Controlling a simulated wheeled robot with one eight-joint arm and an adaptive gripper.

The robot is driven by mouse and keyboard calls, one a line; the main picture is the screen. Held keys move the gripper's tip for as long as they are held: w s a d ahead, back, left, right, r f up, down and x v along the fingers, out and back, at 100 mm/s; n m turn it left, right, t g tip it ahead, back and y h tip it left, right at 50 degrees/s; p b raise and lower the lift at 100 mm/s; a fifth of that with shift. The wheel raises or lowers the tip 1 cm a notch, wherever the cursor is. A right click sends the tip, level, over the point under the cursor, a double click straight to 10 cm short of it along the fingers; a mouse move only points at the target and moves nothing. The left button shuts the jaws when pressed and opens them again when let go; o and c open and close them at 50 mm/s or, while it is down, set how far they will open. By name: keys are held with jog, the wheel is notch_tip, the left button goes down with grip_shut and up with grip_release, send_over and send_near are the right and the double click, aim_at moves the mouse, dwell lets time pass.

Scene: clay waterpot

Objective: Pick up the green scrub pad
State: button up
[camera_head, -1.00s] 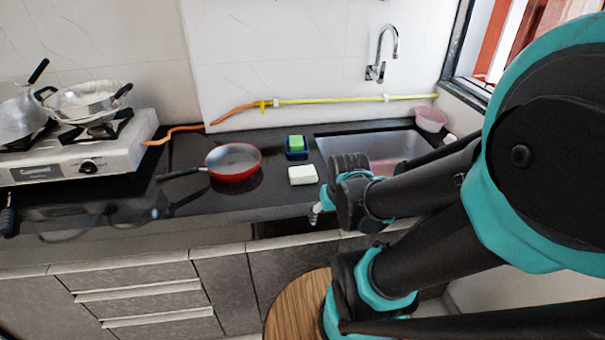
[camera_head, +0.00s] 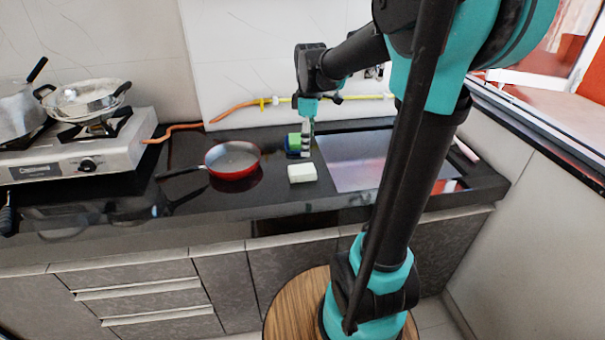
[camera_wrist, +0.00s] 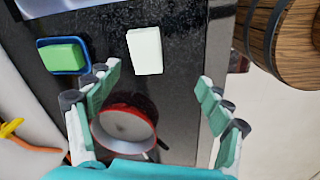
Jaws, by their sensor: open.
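The green scrub pad (camera_head: 292,141) sits in a small blue tray (camera_head: 288,154) on the dark counter, left of the sink. In the wrist view the pad (camera_wrist: 65,57) lies in the tray (camera_wrist: 87,66) at the upper left, outside the left finger. My gripper (camera_head: 307,149) points down just right of the tray and partly covers it in the head view. In the wrist view my gripper (camera_wrist: 159,76) has its fingers wide apart with nothing between them. I cannot tell its exact height above the counter.
A white block (camera_head: 302,173) lies in front of the tray. A red frying pan (camera_head: 233,160) is to the left, by a stove (camera_head: 85,150) with pots. The sink (camera_head: 350,165) is to the right. An orange and yellow hose (camera_head: 240,108) runs along the wall.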

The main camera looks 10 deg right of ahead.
jog(key=w+a+r+n, duration=0.1)
jog(key=w+r+n, duration=0.2)
jog(key=w, duration=0.1)
send_near(302, 169)
jog(key=shift+n+g, duration=0.3)
jog(key=shift+g, duration=0.1)
notch_tip(302, 169, down, 5)
jog(key=shift+w+f, duration=0.2)
jog(key=shift+f, duration=1.1)
jog(key=shift+w+f, duration=0.15)
jog(key=shift+f, duration=1.1)
jog(key=c, duration=1.2)
jog(key=shift+r, duration=0.15)
notch_tip(302, 169, up, 20)
